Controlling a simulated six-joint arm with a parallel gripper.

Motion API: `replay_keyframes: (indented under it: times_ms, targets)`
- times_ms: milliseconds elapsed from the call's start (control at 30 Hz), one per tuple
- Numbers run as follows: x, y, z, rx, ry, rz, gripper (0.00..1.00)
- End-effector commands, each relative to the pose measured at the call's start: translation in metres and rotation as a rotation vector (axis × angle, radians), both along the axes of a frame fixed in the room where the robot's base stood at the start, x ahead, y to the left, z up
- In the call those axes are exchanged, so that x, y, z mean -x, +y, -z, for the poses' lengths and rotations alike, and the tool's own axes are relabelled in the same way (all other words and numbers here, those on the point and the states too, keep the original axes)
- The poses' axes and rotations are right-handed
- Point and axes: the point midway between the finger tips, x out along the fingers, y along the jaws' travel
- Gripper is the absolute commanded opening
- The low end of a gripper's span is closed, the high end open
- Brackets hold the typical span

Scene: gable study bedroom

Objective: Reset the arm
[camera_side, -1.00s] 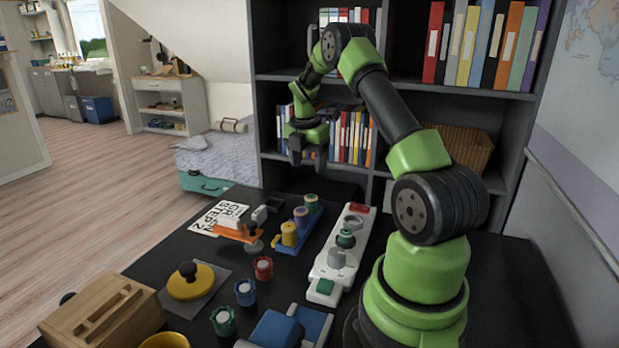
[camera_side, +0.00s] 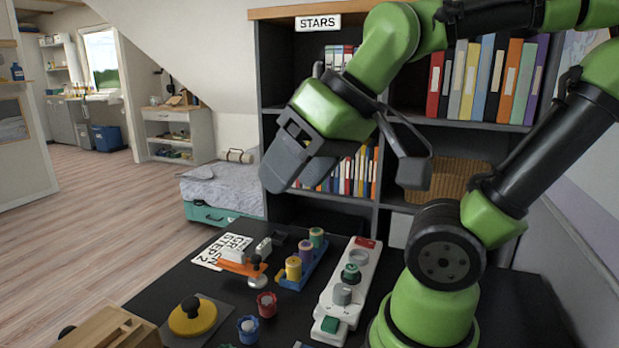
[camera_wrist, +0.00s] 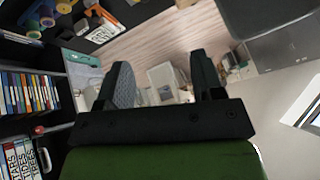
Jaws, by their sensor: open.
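My gripper (camera_side: 347,178) is raised above the black table (camera_side: 180,275) in the side view, its two dark fingers spread wide with nothing between them. In the wrist view my open gripper (camera_wrist: 160,70) shows against the wooden floor and distant furniture. My green and black arm rises at the right and folds over to hold the gripper up, in front of the bookshelf and well clear of the tabletop things.
A dark bookshelf (camera_side: 385,110) stands behind.

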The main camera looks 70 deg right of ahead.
Motion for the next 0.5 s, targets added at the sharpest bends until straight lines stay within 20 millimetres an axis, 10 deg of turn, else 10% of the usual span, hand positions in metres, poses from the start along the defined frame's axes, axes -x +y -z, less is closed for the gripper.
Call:
replay_keyframes:
  times_ms: [500]
  targets:
    - [0.019,0.011,0.006,-0.119,-0.015,0.09,0.61]
